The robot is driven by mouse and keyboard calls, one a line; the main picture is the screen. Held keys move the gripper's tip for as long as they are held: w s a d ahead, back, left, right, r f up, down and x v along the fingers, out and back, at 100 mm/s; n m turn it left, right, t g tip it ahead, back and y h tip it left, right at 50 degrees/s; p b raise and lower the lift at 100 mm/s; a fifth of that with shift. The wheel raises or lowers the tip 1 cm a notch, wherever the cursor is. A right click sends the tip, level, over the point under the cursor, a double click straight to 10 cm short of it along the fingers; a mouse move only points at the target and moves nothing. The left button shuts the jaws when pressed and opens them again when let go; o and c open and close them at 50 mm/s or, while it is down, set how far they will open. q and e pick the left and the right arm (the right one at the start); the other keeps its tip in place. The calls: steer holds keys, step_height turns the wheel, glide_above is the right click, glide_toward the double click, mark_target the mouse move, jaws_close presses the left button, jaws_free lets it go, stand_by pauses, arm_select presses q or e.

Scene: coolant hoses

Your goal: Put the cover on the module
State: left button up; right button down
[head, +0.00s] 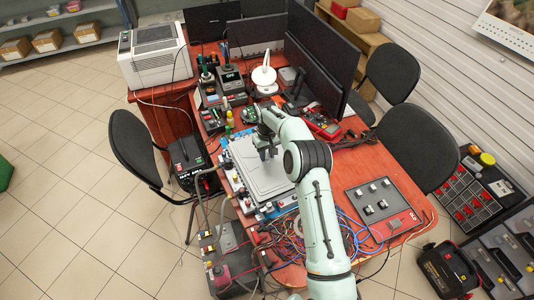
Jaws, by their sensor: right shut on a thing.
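The cover (258,185) is a flat grey plate with a raised outline, near the left edge of the red table. It is over the module (243,203), whose pale edge with coloured fittings shows along the cover's left side. I cannot tell whether the cover is seated or slightly above the module. My right gripper (268,154) points down at the cover's far part and is shut on it; the fingertips are small and partly hidden by my own arm. My left gripper is not in view.
A tangle of wires (290,238) lies in front of the module. A grey panel with switches (382,203) is at the right. Monitors (320,62) and a white fan (263,78) stand behind. Hoses and a pump-like unit (225,255) are at the lower left.

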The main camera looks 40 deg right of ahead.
steer(key=shift+f, duration=0.2)
steer(key=shift+f, duration=0.35)
stand_by(0.4)
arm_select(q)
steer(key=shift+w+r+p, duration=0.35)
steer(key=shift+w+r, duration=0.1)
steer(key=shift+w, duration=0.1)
arm_select(e)
steer(key=shift+f, duration=0.35)
stand_by(1.7)
steer(key=c, duration=0.5)
jaws_free()
steer(key=shift+c, duration=0.2)
